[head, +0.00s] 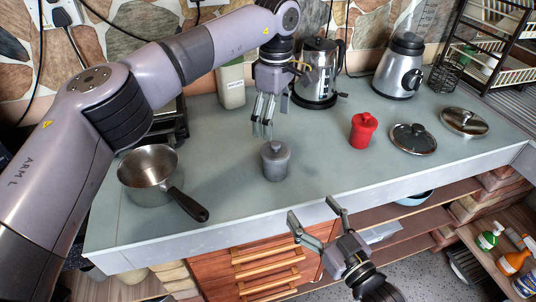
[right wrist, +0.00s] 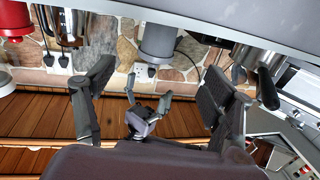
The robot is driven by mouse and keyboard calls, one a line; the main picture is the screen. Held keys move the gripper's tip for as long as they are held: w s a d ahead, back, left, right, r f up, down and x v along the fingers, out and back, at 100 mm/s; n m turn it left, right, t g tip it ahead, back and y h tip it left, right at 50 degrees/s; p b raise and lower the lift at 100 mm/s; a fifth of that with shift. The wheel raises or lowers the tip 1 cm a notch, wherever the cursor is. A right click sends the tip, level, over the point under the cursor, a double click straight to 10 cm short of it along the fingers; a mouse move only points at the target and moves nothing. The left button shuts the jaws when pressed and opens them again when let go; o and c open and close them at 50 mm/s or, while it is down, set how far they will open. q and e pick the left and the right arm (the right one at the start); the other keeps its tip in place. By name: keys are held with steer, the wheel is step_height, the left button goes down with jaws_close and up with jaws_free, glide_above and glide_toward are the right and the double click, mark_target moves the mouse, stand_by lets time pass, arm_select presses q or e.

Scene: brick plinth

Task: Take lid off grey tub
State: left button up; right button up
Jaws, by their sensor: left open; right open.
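The grey tub (head: 275,164) stands upright on the counter with its grey knobbed lid (head: 274,149) on top. My left gripper (head: 262,134) points down just behind and above the tub, open and apart from it. My right gripper (head: 311,206) is in front of the counter's front edge, open and empty, its fingers pointing toward the counter. In the right wrist view, which is upside down, the grey tub (right wrist: 158,45) shows beyond and between the open fingers of my right gripper (right wrist: 160,67).
A saucepan (head: 150,172) with a black handle stands left of the tub. A red tub (head: 362,130), a glass lid (head: 413,138) and a metal lid (head: 464,121) are to the right. A kettle (head: 319,70), blender (head: 399,68) and canister (head: 231,85) stand behind. The counter around the grey tub is clear.

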mark_target(281, 170)
arm_select(q)
steer(key=shift+s+d+r, duration=0.35)
steer(key=shift+s+d, duration=0.1)
steer(key=shift+s, duration=0.25)
steer(key=shift+w+a+f, duration=0.2)
steer(key=shift+w, duration=0.1)
arm_select(e)
steer(key=x, duration=1.6)
steer(key=shift+a, duration=0.1)
steer(key=shift+c, duration=0.6)
